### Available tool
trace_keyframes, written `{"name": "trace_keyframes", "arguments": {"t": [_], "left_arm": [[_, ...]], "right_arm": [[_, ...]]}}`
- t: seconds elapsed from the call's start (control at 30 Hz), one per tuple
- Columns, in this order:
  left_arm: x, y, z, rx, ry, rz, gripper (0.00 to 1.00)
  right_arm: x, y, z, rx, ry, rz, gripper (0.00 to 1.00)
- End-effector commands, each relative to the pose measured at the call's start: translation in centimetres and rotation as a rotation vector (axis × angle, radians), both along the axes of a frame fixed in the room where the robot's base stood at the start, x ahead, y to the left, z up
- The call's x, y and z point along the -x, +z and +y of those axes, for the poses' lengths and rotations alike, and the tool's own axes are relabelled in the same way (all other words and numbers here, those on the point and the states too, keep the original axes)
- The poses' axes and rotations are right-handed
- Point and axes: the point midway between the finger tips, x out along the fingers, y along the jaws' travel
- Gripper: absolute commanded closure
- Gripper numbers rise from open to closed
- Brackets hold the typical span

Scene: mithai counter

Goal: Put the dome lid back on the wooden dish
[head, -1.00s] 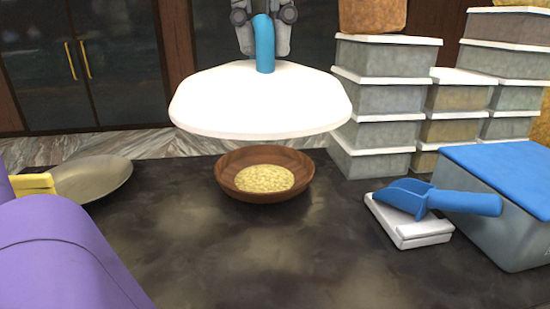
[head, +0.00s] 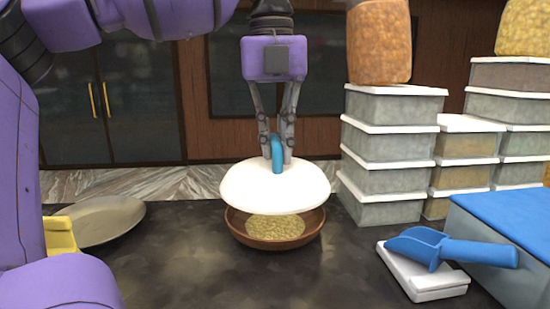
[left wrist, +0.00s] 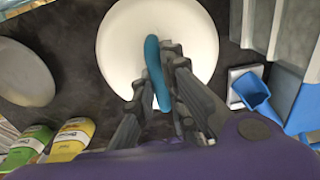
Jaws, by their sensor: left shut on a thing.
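The white dome lid (head: 290,190) has a blue loop handle (head: 278,156) on top. My left gripper (head: 276,150) is shut on this handle and holds the lid above the wooden dish (head: 257,241). The dish stands on the dark counter with pale yellow grain-like food (head: 275,228) in it. The lid covers the dish's back part in the head view, and the food shows below the lid's front rim. In the left wrist view the lid (left wrist: 196,35) hides the dish fully, and the handle (left wrist: 153,65) is between the fingers. My right gripper is not in view.
Stacked white-lidded boxes (head: 385,175) stand close to the right of the dish. A blue scoop (head: 425,245) lies on a white scale (head: 425,280) beside a blue-topped bin (head: 510,220). A metal pan (head: 105,218) is at the left. The counter in front of the dish is clear.

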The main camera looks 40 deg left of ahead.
Motion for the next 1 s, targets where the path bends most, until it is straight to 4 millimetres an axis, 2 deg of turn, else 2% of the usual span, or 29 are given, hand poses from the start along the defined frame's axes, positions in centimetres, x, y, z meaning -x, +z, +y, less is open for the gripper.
{"name": "trace_keyframes", "arguments": {"t": [0.1, 0.2, 0.93, 0.97, 1.0], "left_arm": [[0.1, -1.9, 0.0, 0.001, -0.001, 0.001, 1.00], [0.1, -2.8, 0.0, 0.001, 0.000, -0.001, 1.00], [0.1, -4.1, -0.1, 0.001, 0.001, -0.001, 1.00], [0.1, -4.1, 0.0, 0.001, 0.001, -0.001, 0.86], [0.1, -4.1, 0.0, 0.001, 0.001, -0.001, 0.81]], "right_arm": [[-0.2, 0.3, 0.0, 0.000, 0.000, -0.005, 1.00], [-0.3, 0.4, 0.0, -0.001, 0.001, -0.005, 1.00], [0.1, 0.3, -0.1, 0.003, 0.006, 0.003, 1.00], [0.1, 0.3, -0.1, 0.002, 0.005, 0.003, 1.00], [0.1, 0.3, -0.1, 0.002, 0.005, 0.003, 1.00]]}}
